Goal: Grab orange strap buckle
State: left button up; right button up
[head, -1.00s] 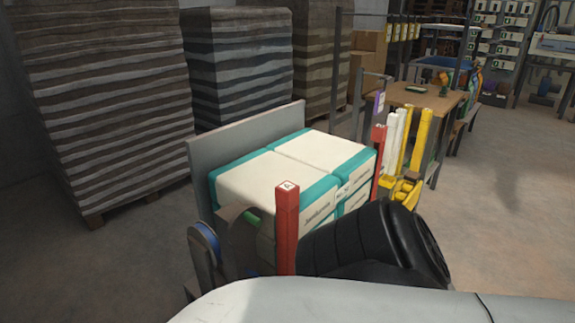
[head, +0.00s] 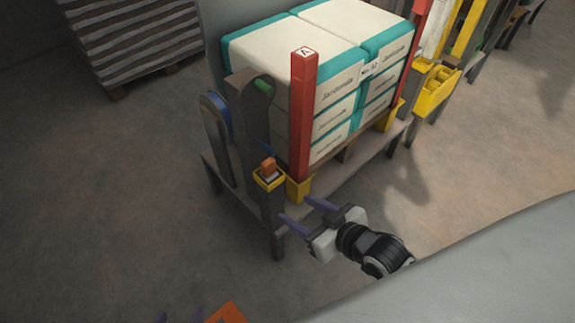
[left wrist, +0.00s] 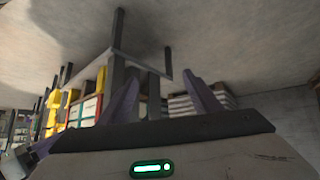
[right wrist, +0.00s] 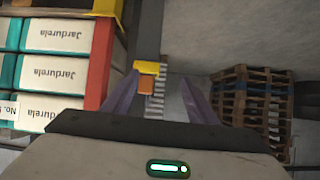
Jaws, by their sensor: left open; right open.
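The orange strap buckle (head: 268,165) sits in a yellow holder (head: 270,181) on a dark post at the stand's front corner. It also shows in the right wrist view (right wrist: 146,88), below the yellow holder there and between my fingers in the picture. My right gripper (head: 294,208) is open and empty, its purple fingers pointing toward the post, apart from the buckle and lower right of it in the head view.
A yellow bin (head: 437,92) is at right.

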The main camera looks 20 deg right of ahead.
jog(key=t, duration=0.1)
send_near(271, 167)
jog(key=shift+n+t+y, duration=0.3)
jog(key=shift+y, duration=0.1)
jog(key=shift+d+f+b+x, duration=0.15)
jog(key=shift+b+x, duration=0.65)
jog(key=shift+x, duration=1.5)
jog(key=shift+d+f+b+x, duration=0.15)
jog(key=shift+b+x, duration=0.6)
jog(key=shift+x, duration=1.55)
jog(key=shift+s+a+f, duration=0.1)
jog(key=shift+c, duration=0.4)
jog(key=c, duration=1.1)
